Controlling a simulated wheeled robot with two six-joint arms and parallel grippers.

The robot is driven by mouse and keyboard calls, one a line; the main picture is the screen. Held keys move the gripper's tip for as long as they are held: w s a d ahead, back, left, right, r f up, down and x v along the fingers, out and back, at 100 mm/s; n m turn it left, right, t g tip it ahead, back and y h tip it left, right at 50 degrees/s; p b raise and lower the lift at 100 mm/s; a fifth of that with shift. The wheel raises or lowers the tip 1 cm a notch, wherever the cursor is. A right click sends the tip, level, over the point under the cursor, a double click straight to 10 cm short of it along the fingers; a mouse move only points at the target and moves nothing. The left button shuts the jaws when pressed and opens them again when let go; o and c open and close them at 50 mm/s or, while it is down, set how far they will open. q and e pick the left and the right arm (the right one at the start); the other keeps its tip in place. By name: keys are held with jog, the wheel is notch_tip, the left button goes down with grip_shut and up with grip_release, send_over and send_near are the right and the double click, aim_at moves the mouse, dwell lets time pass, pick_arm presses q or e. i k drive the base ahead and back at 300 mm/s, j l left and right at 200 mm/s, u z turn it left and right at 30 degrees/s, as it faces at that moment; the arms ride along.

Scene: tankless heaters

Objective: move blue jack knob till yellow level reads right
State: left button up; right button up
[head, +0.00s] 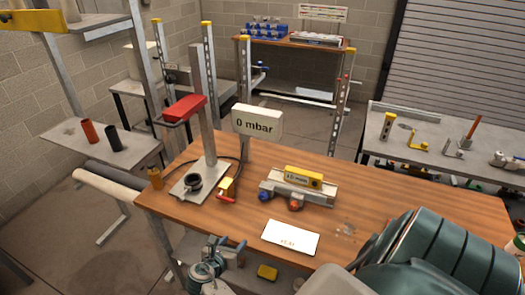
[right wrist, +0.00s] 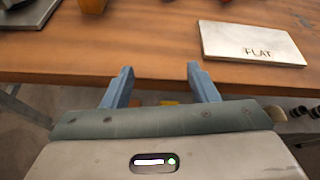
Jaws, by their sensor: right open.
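The yellow level (head: 303,177) lies on a grey metal bar on the wooden bench in the head view. Its small markings are too fine to read. The blue jack knob (head: 264,196) is at the bar's left front, beside a red knob (head: 295,201). A white plate (head: 290,238) lies in front of them; its text is tiny in the head view, but in the right wrist view the plate (right wrist: 252,43) reads FLAT. My right gripper (head: 227,242) is open and empty at the bench's front edge, left of the plate; its fingers also show in the right wrist view (right wrist: 160,70). My left gripper is out of view.
A sign (head: 257,121) reads 0 mbar. My right arm covers the bench's right front. The bench (head: 420,195) is clear right of the level.

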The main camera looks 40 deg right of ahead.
aim_at(262, 196)
jog(key=i+l, duration=0.15)
jog(key=l, duration=0.2)
jog(key=i+l, duration=0.1)
jog(key=l, duration=0.3)
jog(key=i+l, duration=0.15)
jog(key=l, duration=0.2)
